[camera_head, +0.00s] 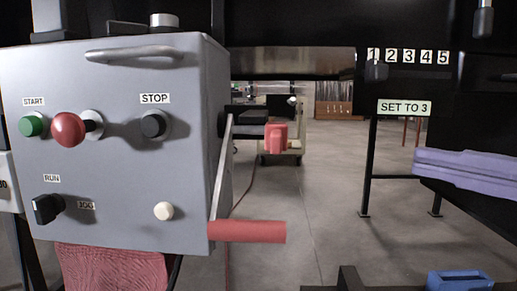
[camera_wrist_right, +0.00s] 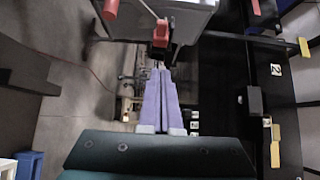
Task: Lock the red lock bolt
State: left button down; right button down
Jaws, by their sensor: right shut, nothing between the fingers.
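A red block (camera_head: 276,138), which looks like the lock bolt, sits at the end of a black bar on the right side of the grey control box. It also shows in the right wrist view (camera_wrist_right: 160,34), straight beyond my fingertips. My right gripper (camera_head: 418,162) has purple fingers pointing left, to the right of the red block and well apart from it in the head view. In the right wrist view the fingers (camera_wrist_right: 160,72) lie side by side, shut and empty. My left gripper is not in view.
The grey control box (camera_head: 120,200) carries several buttons and a selector. A lever with a red handle (camera_head: 247,231) sticks out below the red block. A black machine frame with a "SET TO 3" label (camera_head: 404,107) stands at right. A blue block (camera_head: 459,281) lies at bottom right.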

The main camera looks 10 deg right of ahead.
aim_at(279, 146)
jog(key=s+a+b+x, duration=0.1)
jog(key=a+x, duration=0.1)
jog(key=x, duration=1)
jog(key=shift+w+a, duration=0.15)
jog(key=shift+a, duration=0.3)
jog(key=shift+a, duration=0.1)
jog(key=a+p, duration=0.2)
jog(key=shift+w+a, duration=0.35)
jog(key=shift+w, duration=0.05)
jog(key=shift+f, duration=0.1)
